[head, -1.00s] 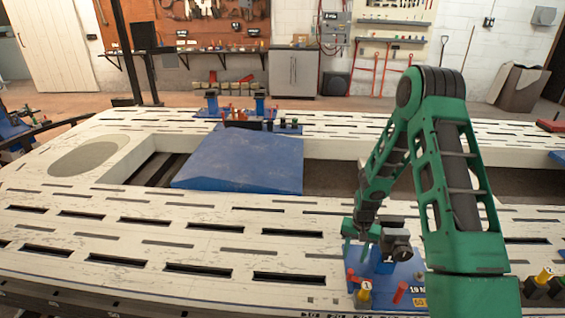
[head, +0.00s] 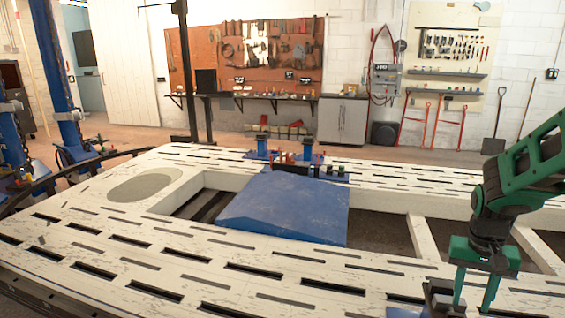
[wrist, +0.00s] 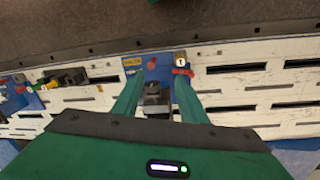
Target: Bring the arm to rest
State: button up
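My green arm shows at the right edge of the head view, bent, with my gripper (head: 475,287) pointing down over the near right side of the bench. Its two green fingers stand apart with a gap between them. In the wrist view my gripper (wrist: 160,80) is also open. A dark grey block-like fixture (wrist: 152,94) shows between the fingers, on a blue plate (wrist: 133,76). I see no finger closed on it. In the head view a dark fixture (head: 438,296) is beside the left finger, partly cut off by the bottom edge.
The white slotted frame bench (head: 140,240) fills the foreground, with open gaps in it. A blue sloped panel (head: 285,208) lies across its middle. Blue fixtures (head: 290,160) stand on the far rail. Blue posts (head: 60,85) stand at the left.

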jog(key=s+a+r, duration=0.2)
jog(key=s+r, duration=0.2)
jog(key=s, duration=0.5)
jog(key=s+a+r+y, duration=0.1)
jog(key=s+r, duration=0.3)
jog(key=s, duration=0.5)
jog(key=shift+a, duration=0.6)
jog(key=shift+w+f, duration=0.2)
jog(key=shift+w, duration=0.4)
